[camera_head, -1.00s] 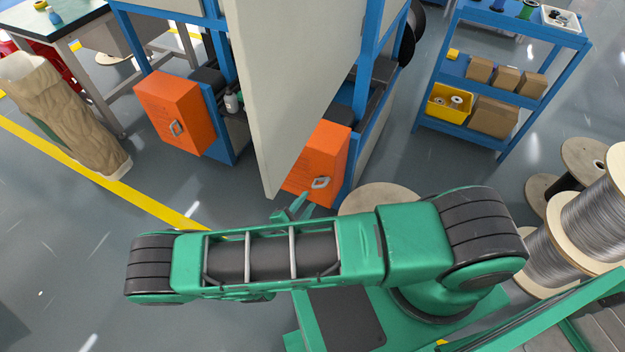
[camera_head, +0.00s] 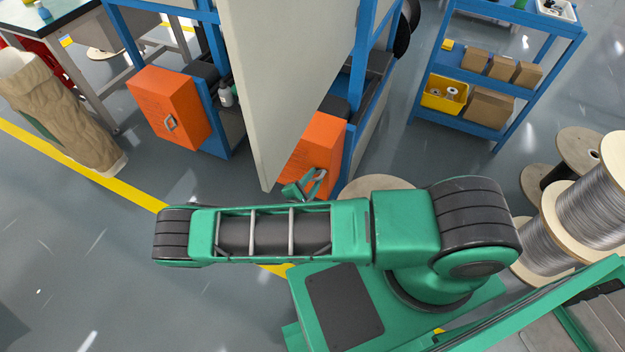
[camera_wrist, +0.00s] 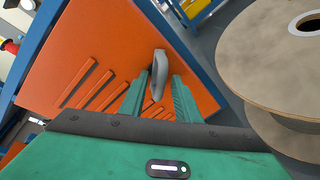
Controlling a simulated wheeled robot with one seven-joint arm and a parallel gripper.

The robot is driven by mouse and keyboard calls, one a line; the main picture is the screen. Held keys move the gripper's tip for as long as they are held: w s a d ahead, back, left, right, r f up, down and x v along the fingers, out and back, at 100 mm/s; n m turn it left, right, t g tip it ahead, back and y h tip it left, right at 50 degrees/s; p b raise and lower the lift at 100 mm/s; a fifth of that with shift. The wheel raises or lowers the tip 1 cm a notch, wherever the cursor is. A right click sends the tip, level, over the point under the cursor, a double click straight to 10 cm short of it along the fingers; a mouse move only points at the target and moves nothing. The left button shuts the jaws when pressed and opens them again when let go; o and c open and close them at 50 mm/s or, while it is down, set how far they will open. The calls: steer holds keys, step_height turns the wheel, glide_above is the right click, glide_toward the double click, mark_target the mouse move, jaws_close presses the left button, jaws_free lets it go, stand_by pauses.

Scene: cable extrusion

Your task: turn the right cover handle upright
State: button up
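The right cover is an orange box front (camera_head: 318,134) with slotted vents, partly hidden by a pale panel in the head view; it also shows large in the wrist view (camera_wrist: 110,45). Its grey handle (camera_wrist: 158,72) shows in the wrist view, running roughly up and down there. My gripper (camera_wrist: 158,88) is open, with one green finger on each side of the handle. I cannot tell whether the fingers touch it. In the head view my gripper (camera_head: 304,184) is at the handle (camera_head: 320,174), partly hidden behind my arm.
A pale panel (camera_head: 290,80) stands just left of the right cover. The left orange cover (camera_head: 168,108) with its handle is further left. A wooden spool (camera_wrist: 285,55) stands close on the right in the wrist view. A blue shelf cart (camera_head: 495,75) stands at the back right.

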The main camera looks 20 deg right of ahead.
jaws_close()
steer(key=shift+a, duration=0.15)
steer(key=shift+s+f, duration=0.1)
steer(key=shift+s, duration=0.05)
